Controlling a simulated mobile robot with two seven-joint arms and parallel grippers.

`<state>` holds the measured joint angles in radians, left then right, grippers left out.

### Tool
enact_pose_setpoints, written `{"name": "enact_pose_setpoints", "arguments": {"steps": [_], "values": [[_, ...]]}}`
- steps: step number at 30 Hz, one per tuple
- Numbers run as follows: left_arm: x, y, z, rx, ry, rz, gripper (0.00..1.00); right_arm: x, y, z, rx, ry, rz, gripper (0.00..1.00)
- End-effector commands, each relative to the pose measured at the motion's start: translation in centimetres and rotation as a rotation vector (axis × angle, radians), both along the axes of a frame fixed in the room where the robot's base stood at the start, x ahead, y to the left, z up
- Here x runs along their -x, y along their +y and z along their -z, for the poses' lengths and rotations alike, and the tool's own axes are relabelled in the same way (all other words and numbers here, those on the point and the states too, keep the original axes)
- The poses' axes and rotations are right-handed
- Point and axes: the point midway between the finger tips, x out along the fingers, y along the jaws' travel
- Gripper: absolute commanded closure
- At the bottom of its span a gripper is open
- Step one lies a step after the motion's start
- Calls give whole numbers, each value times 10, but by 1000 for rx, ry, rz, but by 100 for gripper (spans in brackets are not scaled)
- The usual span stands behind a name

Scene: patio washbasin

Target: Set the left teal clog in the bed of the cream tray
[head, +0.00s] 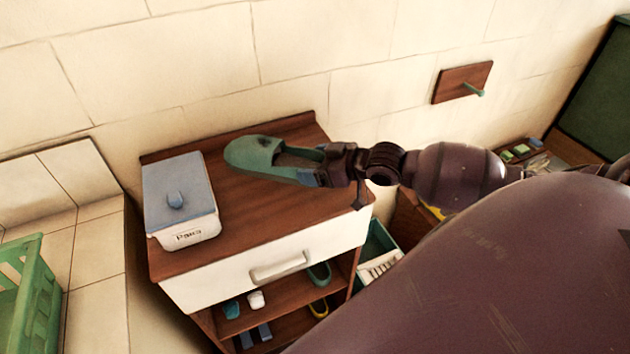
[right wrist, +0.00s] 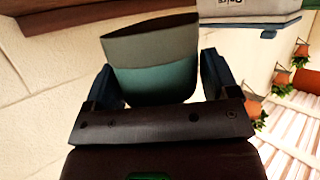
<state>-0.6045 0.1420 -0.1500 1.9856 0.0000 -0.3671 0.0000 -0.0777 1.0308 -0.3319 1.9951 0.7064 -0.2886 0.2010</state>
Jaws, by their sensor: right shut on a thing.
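A teal clog (head: 252,157) is held by its heel end in my right gripper (head: 325,167), above or on the brown top of the cabinet; I cannot tell whether it touches. Its toe points left, toward the lidded box. In the right wrist view, the clog's teal and grey heel (right wrist: 155,75) sits between the two fingers (right wrist: 160,85). A second teal shoe (head: 319,275) shows partly on the shelf under the drawer. I cannot make out the cream tray for certain. My left gripper is not in view.
A white box with a blue lid (head: 178,190) stands on the left of the cabinet top (head: 235,225). A teal crate (head: 372,247) with a pale ribbed thing (head: 381,267) is right of the cabinet. A green basket (head: 38,300) is far left. My arm hides the lower right.

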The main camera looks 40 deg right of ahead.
Motion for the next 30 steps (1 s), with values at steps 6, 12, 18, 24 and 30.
{"name": "enact_pose_setpoints", "arguments": {"steps": [6, 12, 18, 24, 30], "values": [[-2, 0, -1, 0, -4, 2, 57, -1, 0, 13, -1, -3, 0, 48], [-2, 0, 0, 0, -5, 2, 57, -1, 0, 35, -1, 0, 0, 48], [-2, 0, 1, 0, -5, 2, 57, -1, 0, 54, 0, -3, 0, 48], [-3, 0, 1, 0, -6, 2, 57, -1, 0, 54, 0, -3, 0, 48], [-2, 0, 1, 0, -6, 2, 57, 0, 0, 56, 0, -1, 0, 9]]}}
